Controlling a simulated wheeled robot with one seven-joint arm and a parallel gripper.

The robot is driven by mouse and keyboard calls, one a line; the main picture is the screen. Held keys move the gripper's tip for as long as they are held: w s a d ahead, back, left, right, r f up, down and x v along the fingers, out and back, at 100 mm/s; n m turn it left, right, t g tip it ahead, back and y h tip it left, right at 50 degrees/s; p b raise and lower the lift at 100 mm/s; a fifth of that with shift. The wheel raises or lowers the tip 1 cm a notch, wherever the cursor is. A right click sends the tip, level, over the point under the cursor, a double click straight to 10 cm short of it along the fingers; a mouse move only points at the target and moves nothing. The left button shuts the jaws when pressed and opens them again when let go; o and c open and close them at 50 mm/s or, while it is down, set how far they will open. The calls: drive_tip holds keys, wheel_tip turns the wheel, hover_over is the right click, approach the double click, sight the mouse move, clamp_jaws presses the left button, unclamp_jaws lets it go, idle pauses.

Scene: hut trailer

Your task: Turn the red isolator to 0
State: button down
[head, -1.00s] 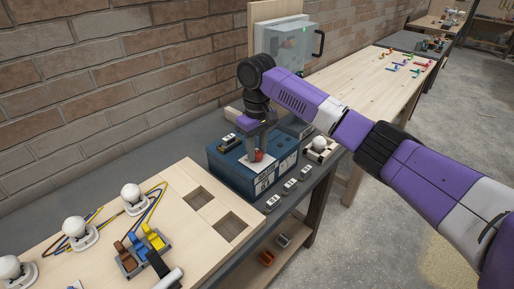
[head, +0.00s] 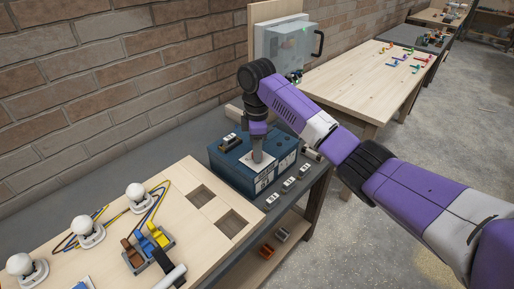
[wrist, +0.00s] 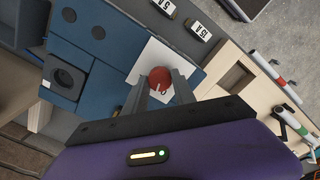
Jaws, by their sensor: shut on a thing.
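The red isolator (wrist: 160,78) is a round red knob with a pale mark, on a white plate (wrist: 146,62) on top of a blue box (head: 229,172). In the wrist view my gripper (wrist: 163,82) points down at the knob, with one finger on each side, shut on it. In the head view my gripper (head: 259,153) stands over the white plate and hides the knob.
Small labelled modules (head: 288,184) lie along the bench edge right of the box. A black module (head: 230,142) sits on the box's left. A wooden board with bulbs (head: 90,232) is in front.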

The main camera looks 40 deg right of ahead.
drive_tip(key=n, duration=0.5)
drive_tip(key=shift+r+n, duration=0.1)
drive_tip(key=shift+n, duration=0.2)
drive_tip(key=shift+a, duration=0.1)
idle(0.3)
drive_tip(key=c, duration=1)
unclamp_jaws()
drive_tip(key=shift+c, duration=0.2)
wheel_tip(320, 180, up, 8)
drive_tip(key=shift+f+p, duration=0.1)
drive_tip(key=shift+p, duration=0.35)
